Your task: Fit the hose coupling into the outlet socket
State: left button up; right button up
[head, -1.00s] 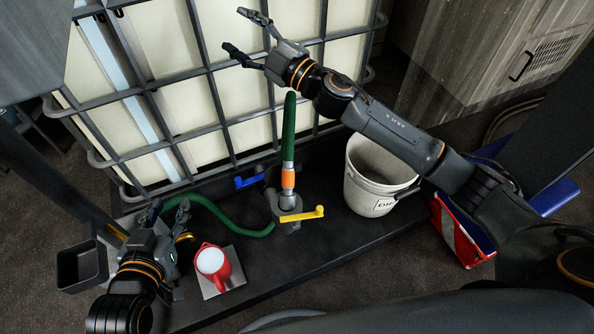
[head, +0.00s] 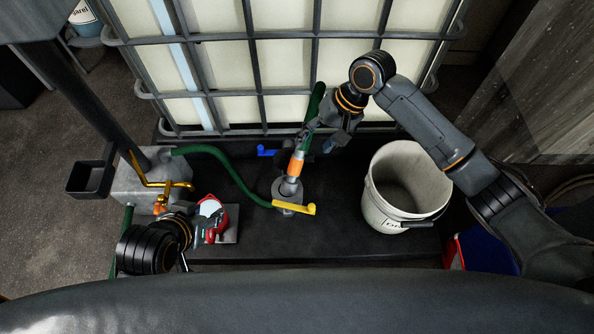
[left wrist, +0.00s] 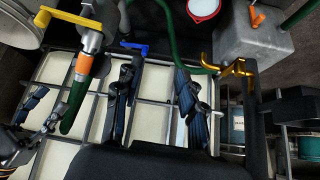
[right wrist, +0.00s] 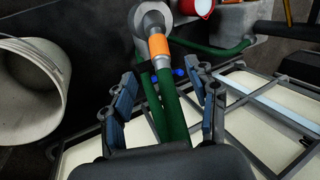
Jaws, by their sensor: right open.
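The hose coupling (head: 296,165), metal with an orange band on a green hose (head: 317,98), stands tilted with its lower end at the grey outlet socket (head: 286,189). I cannot tell how deep it sits. A yellow lever (head: 296,208) is beside the socket. My right gripper (head: 326,138) is at the hose above the orange band. In the right wrist view its open fingers (right wrist: 166,98) are either side of the green hose (right wrist: 174,118), apart from it. My left gripper (head: 205,226) is beside the red mug (head: 225,220); its fingers (left wrist: 155,95) are spread and empty in the left wrist view.
A white bucket (head: 378,208) stands right of the socket. The caged tank (head: 255,85) is behind. A blue lever (head: 267,152), a grey block with a brass pipe (head: 165,184) and a black tray (head: 86,179) are around. Dark platform in front of the socket is clear.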

aim_at(295, 167)
jog(key=b+x, duration=0.1)
jog(key=x, duration=0.3)
jog(key=shift+a+f, duration=0.1)
jog(key=shift+f, duration=0.2)
pick_arm(q)
jog(key=w+d+r+t+h+b, duration=0.2)
jog(key=w+d+r+t, duration=0.2)
jog(key=w+r+t, duration=0.4)
pick_arm(e)
jog(key=x, duration=0.3)
jog(key=shift+a+f, duration=0.15)
jog(key=shift+f, duration=0.25)
jog(key=b+x, duration=0.1)
jog(key=x, duration=0.1)
jog(key=b+x, duration=0.1)
jog(key=x, duration=0.1)
jog(key=shift+w+f, duration=0.25)
jog(key=shift+f, duration=0.15)
pick_arm(q)
notch_tip(295, 167, up, 13)
jog(key=w+d+t+h, duration=0.1)
jog(key=t+h, duration=0.2)
jog(key=t, duration=0.4)
jog(key=shift+w+d+r+m, duration=0.15)
jog(key=shift+w+d+m, duration=0.15)
jog(key=shift+m, duration=0.1)
pick_arm(e)
jog(key=shift+c, duration=0.4)
jog(key=c, duration=1.1)
grip_shut()
